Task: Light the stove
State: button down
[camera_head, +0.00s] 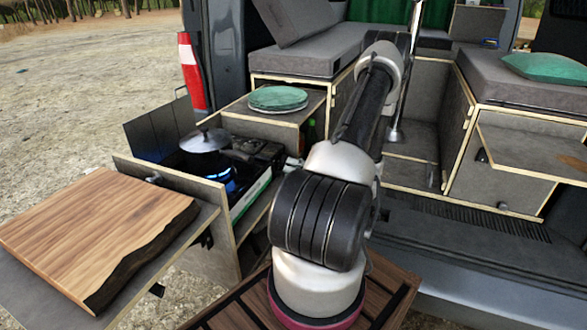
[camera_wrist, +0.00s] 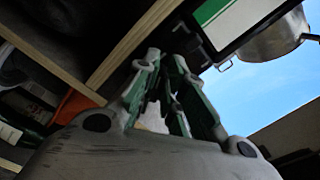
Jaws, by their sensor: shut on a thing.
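The stove (camera_head: 252,192) sits in the pulled-out drawer at the van's rear. A blue flame (camera_head: 222,180) shows on it, just below and right of the lidded metal pot (camera_head: 205,140). The pot also shows at the top right of the wrist view (camera_wrist: 278,40). The stove's front panel, with a green and white label (camera_wrist: 232,18), is just beyond my fingertips. My gripper (camera_wrist: 166,60) is shut at the stove's front edge, on what appears to be the stove knob. The knob is mostly hidden by the fingers.
A wooden cutting board (camera_head: 95,235) lies on the side table at left. Green plates (camera_head: 278,98) sit on the cabinet behind the stove. The drawer wall (camera_head: 190,185) stands close by the stove. A wooden slatted surface (camera_head: 235,310) is at the front.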

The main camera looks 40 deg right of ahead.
jog(key=shift+f, duration=0.1)
dwell(0.4)
jog(key=c, duration=1.5)
grip_release()
